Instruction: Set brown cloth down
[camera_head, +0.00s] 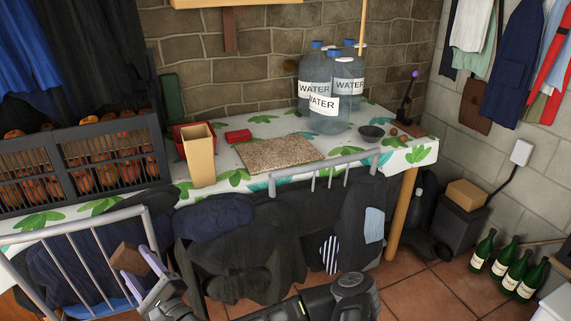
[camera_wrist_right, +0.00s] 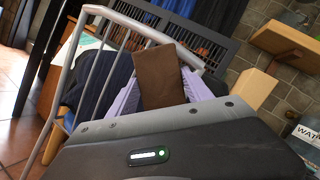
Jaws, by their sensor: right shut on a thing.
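The brown cloth (camera_head: 127,257) is a small, flat, stiff-looking brown piece at the lower left of the head view. My right gripper (camera_head: 140,272) has pale lilac fingers and is shut on it, holding it up in front of the grey metal rail. In the right wrist view the cloth (camera_wrist_right: 159,78) stands up between the lilac fingers (camera_wrist_right: 160,98), with the rail close behind it. Part of the cloth is hidden by the gripper. My left gripper is not in view.
A grey rail (camera_head: 85,227) stands close to my right gripper, and another rail (camera_head: 325,164) runs along the table front. The leaf-patterned table (camera_head: 232,180) holds water bottles (camera_head: 315,80), a tan box (camera_head: 199,155), a mat (camera_head: 277,154) and crates (camera_head: 112,152). Dark clothes (camera_head: 240,245) hang below.

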